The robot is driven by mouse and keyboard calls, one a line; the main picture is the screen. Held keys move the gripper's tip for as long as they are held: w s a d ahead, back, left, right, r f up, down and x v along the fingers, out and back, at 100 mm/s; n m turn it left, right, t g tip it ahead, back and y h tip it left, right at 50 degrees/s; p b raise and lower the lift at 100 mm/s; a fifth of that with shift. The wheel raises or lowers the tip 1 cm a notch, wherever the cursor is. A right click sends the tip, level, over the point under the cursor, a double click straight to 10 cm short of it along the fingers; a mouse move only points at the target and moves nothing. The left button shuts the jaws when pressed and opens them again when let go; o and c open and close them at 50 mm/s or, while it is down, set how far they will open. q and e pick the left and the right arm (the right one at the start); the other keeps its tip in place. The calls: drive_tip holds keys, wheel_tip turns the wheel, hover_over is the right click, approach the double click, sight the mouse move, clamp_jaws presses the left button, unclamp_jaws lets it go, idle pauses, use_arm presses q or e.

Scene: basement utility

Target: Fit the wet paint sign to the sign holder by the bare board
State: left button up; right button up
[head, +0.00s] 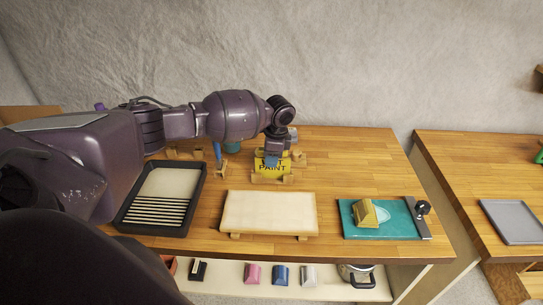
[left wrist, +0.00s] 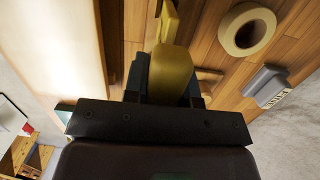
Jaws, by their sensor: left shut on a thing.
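The yellow wet paint sign (head: 268,168) is behind the bare board, and the word "PAINT" faces me. My left gripper (head: 273,158) is above the sign and shut on its upper part. In the left wrist view, my left gripper (left wrist: 165,88) closes around the yellow sign (left wrist: 171,72). A low wooden sign holder (head: 271,179) shows at the sign's lower edge. I cannot tell whether the sign sits in it or just above it. The pale bare board (head: 268,211) lies on small wooden supports in front of the holder. My right gripper is not in view.
A black tray with slats (head: 160,196) stands at the left. A blue brush-like thing (head: 218,155) stands left of the sign. The tabletop right of the sign is mostly clear.

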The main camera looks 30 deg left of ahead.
use_arm(q)
drive_tip(key=shift+f, duration=0.4)
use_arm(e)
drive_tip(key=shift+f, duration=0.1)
use_arm(q)
drive_tip(key=o, duration=1)
drive_tip(key=shift+r, duration=0.1)
drive_tip(key=r, duration=0.7)
drive_tip(key=d+r+b, duration=0.1)
drive_tip(key=r, duration=0.2)
drive_tip(key=shift+w+d+r, duration=0.1)
drive_tip(key=shift+w+r, duration=0.2)
drive_tip(key=shift+w, duration=0.05)
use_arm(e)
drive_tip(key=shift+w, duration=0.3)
